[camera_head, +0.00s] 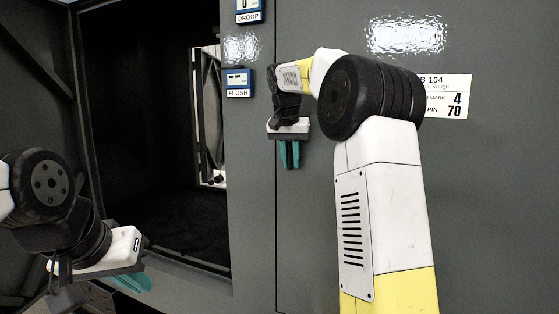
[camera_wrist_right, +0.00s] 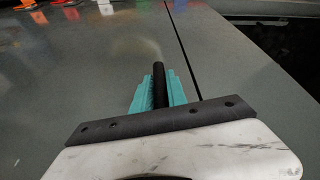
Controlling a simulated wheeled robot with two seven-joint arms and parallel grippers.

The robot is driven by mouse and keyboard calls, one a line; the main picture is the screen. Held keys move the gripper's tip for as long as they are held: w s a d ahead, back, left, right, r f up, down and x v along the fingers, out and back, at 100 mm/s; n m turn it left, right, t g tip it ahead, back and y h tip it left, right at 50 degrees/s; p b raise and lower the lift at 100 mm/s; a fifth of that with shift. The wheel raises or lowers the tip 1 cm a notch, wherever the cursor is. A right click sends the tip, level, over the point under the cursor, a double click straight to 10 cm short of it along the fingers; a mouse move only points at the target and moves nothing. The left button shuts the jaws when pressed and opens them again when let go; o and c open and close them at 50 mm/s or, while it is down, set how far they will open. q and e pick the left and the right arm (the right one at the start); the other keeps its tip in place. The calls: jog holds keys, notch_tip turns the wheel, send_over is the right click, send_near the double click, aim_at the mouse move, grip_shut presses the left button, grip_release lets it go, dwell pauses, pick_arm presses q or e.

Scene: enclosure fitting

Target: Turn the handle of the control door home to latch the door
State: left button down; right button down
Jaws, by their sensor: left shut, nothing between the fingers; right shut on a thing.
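The control door (camera_head: 400,210) is the grey panel right of a thin vertical seam, shut about level with the grey strip left of it. My right gripper (camera_head: 289,155) is at the door's left edge, fingers pointing down. In the right wrist view its teal fingers (camera_wrist_right: 158,92) are shut on a black bar-shaped handle (camera_wrist_right: 158,72), which runs roughly along the seam. My left gripper (camera_head: 132,284) is shut and empty at the lower left, away from the door.
A dark open compartment (camera_head: 150,150) is left of the seam. A FLUSH gauge (camera_head: 238,82) and a DROOP gauge (camera_head: 249,10) sit on the strip beside it. A white label (camera_head: 448,97) is on the door, partly behind my right arm. Several coloured items (camera_wrist_right: 110,5) show at the wrist view's top edge.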

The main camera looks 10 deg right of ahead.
aim_at(289, 145)
jog(key=c, duration=1.4)
grip_release()
jog(key=shift+a, duration=0.15)
jog(key=shift+r, duration=0.1)
jog(key=v, duration=0.7)
jog(key=shift+r, duration=0.25)
jog(key=shift+s, duration=0.1)
